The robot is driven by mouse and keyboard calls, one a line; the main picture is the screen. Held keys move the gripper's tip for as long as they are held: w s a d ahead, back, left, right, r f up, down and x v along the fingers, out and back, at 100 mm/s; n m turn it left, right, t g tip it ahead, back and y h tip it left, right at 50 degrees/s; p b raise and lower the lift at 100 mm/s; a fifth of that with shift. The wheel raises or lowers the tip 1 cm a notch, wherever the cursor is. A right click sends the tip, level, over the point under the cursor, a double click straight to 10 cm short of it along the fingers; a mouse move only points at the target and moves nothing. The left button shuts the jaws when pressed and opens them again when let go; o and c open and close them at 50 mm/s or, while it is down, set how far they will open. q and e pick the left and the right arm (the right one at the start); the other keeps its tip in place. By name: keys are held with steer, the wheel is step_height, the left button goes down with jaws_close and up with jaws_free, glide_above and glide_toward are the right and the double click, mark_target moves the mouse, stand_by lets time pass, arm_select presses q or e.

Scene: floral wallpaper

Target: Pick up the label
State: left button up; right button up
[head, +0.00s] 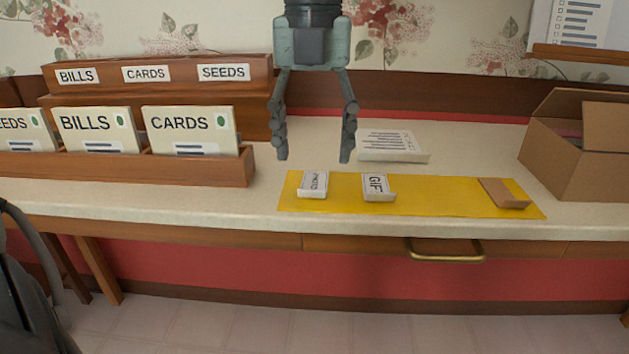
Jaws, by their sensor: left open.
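A yellow mat (430,206) lies along the front of the desk. On it are a small white label reading what looks like PHOTO (313,184), a second white label whose visible letters read GIF (378,187), and a brown folded piece (503,193) at the right end. Each has a turned-up front edge. My left gripper (314,158) points down with its two fingers wide apart and nothing between them. In the picture its tips are just above the PHOTO label, apart from it. My right gripper is not in view.
A wooden organizer (200,171) holding SEEDS, BILLS and CARDS packs stands at the left, with a labelled rack (160,97) behind. A white printed block (393,146) lies behind the mat. An open cardboard box (580,155) is at the right. A drawer handle (446,257) projects below.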

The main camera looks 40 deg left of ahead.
mark_target(311, 181)
arm_select(q)
step_height(311, 181, down, 6)
steer(key=shift+a+f, duration=0.15)
steer(key=shift+c, duration=0.4)
steer(key=c, duration=0.8)
